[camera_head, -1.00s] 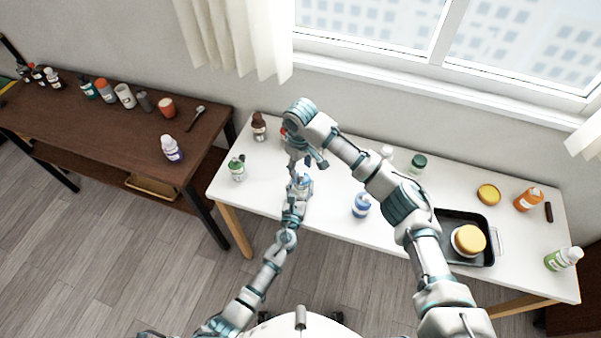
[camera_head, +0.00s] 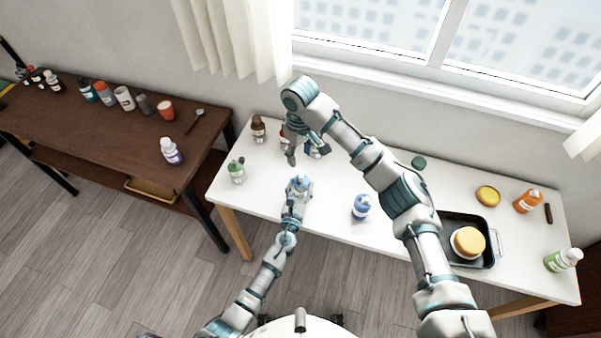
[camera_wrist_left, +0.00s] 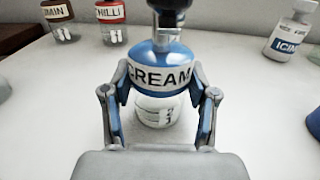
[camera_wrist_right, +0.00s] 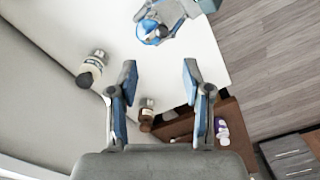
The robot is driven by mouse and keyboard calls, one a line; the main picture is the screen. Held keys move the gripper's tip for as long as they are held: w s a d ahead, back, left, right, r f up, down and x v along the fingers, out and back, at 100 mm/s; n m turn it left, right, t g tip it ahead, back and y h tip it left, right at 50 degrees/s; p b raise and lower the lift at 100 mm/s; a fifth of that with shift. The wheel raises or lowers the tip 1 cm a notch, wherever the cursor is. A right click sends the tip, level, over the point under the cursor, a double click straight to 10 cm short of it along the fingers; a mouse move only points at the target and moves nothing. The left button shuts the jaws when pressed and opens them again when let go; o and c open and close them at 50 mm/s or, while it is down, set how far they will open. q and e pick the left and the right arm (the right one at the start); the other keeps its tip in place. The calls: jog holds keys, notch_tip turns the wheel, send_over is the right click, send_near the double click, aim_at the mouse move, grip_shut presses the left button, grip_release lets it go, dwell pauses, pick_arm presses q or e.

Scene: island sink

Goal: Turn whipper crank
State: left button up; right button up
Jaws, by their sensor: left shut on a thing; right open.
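The whipper is a jar with a blue, CREAM-labelled top (camera_wrist_left: 160,72) and a clear lower body, standing upright on the white table. A dark part (camera_wrist_left: 172,10), perhaps the crank, rises from its top and is cut off by the frame edge. My left gripper (camera_head: 299,188) is shut around the whipper, with a finger on each side. My right gripper (camera_head: 307,153) is open and empty, behind and apart from the whipper. In the right wrist view, the whipper (camera_wrist_right: 150,30) lies beyond the open fingertips (camera_wrist_right: 157,75).
The left wrist view shows a red-capped CHILLI jar (camera_wrist_left: 112,25) and an ICING bottle (camera_wrist_left: 291,32). A black tray (camera_head: 478,261) lies at the right.

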jog(key=f+n+y, duration=0.1)
jog(key=f, duration=0.1)
jog(key=f+y, duration=0.2)
jog(key=f, duration=0.1)
jog(key=shift+s+d+f+n+y, duration=0.1)
jog(key=shift+d+f+n+y, duration=0.1)
jog(key=shift+f+n+y, duration=0.15)
jog(key=f+y, duration=0.1)
jog(key=d+f+n+y, duration=0.1)
jog(key=s+d+f+y, duration=0.1)
jog(key=y, duration=0.1)
jog(key=shift+f+n+t, duration=0.2)
jog(key=shift+n+t, duration=0.1)
jog(key=shift+n, duration=0.05)
jog(key=n+t+y, duration=0.2)
jog(key=t+y, duration=0.3)
send_near(299, 179)
jog(key=x, duration=1)
jog(key=shift+d+f, duration=0.15)
jog(key=shift+f, duration=0.05)
jog(key=shift+h, duration=0.25)
grip_shut()
